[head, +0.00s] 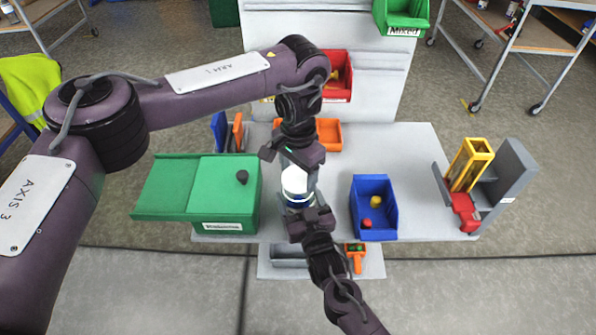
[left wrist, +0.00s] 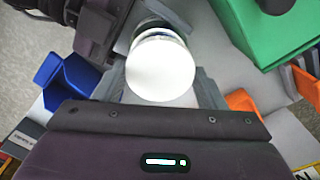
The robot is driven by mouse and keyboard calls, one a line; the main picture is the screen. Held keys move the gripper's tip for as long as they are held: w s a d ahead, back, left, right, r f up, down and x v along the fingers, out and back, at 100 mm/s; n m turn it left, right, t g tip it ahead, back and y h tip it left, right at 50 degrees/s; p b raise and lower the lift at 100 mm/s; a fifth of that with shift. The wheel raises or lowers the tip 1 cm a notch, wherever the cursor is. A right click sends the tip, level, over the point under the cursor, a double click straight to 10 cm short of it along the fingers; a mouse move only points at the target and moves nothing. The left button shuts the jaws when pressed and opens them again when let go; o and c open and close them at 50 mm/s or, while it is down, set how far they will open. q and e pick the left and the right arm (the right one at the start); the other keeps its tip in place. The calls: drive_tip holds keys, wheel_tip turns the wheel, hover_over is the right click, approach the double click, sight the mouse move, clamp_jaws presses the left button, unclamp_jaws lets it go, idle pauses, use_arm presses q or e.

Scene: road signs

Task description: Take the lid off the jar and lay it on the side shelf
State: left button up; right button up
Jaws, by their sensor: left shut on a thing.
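The jar (head: 299,202), with a blue band, stands in the middle of the grey table. Its round white lid (head: 294,181) is at the top and also shows in the left wrist view (left wrist: 160,70). My left gripper (head: 296,178) is shut on the lid from the far side, its grey fingers on either side of it. I cannot tell if the lid is still seated on the jar. My right gripper (head: 305,208) is at the jar's near side; its fingertips are mostly hidden. I cannot tell for certain which surface is the side shelf.
A green bin (head: 225,205) stands left of the jar, a blue bin (head: 372,228) with small items to the right. An orange bin (head: 329,134) is behind. A grey rack (head: 515,175) with a yellow frame stands at the right. The table between blue bin and rack is clear.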

sight(298, 176)
use_arm(q)
drive_tip(key=shift+r, duration=2)
use_arm(e)
drive_tip(key=o, duration=1.9)
drive_tip(key=shift+o, duration=0.3)
drive_tip(key=shift+s, duration=0.15)
